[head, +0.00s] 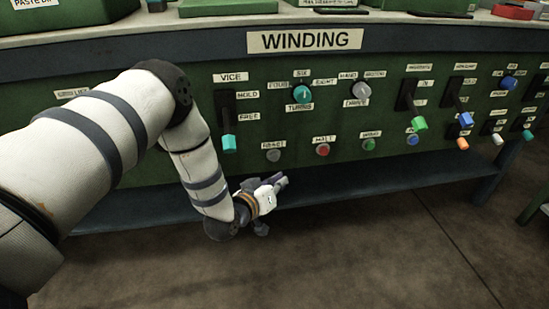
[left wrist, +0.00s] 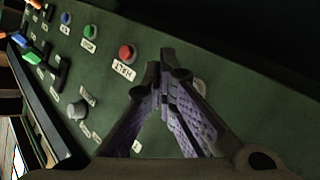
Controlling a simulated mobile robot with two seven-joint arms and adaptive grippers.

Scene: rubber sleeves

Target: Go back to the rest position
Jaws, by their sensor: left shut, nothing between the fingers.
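My left arm comes in from the left in the head view and bends down in front of the green control panel (head: 330,120). My left gripper (head: 282,182) is below the row of push buttons, in front of the blue lower shelf. In the left wrist view my left gripper (left wrist: 160,75) has its fingertips together, with nothing seen between them. The red HALT button (left wrist: 127,52) shows just left of the fingertips there. It also shows in the head view (head: 322,150), above and to the right of the gripper. My right gripper is not in view.
The panel carries a VICE lever (head: 228,142), a teal TURNS knob (head: 302,93), a grey DRIVE knob (head: 360,91) and several coloured levers at the right. A blue shelf (head: 400,178) runs below the panel. The floor (head: 370,250) in front is clear.

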